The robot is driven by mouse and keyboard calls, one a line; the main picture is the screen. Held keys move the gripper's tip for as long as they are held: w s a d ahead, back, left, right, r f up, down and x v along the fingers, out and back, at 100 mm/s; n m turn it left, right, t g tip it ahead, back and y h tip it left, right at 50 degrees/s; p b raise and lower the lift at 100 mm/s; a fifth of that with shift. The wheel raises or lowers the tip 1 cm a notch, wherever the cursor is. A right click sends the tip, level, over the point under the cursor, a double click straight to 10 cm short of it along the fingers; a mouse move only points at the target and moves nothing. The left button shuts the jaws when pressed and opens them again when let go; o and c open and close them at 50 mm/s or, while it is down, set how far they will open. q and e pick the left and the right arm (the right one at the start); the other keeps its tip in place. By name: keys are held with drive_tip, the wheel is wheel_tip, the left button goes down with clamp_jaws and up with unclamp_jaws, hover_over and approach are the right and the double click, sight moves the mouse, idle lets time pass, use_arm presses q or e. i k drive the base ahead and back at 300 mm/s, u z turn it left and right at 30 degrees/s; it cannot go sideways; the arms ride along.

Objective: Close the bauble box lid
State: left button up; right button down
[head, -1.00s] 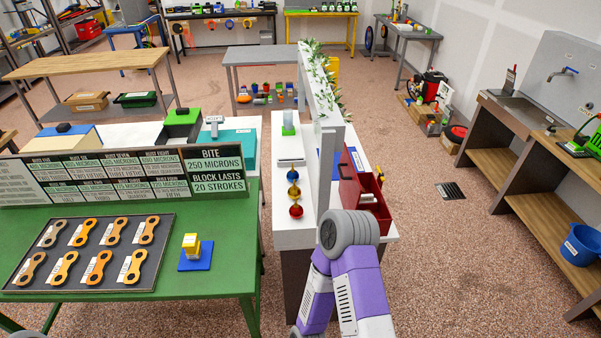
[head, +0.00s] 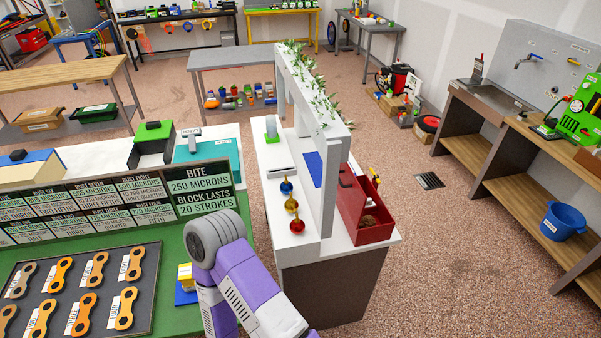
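A red box (head: 376,236) stands on the right side of the white counter, to the right of the upright white partition. Its top is open, and a brownish item (head: 367,221) shows inside. A red panel (head: 352,195) stands up along its left side, with a dark piece at its top; it looks like the raised lid. Three baubles, blue (head: 286,187), gold (head: 291,205) and red (head: 297,226), stand in a row left of the partition. One of my purple arms shows at the bottom, but neither gripper is in view.
The partition (head: 327,185), with leaves along its top, stands between baubles and box. The green table (head: 170,240) holds a sign and a tray of several orange links. Open floor lies right of the counter, before a sink bench (head: 480,140) and blue bucket (head: 563,222).

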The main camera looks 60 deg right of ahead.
sight(351, 193)
drive_tip(key=i, duration=0.4)
drive_tip(key=z, duration=0.95)
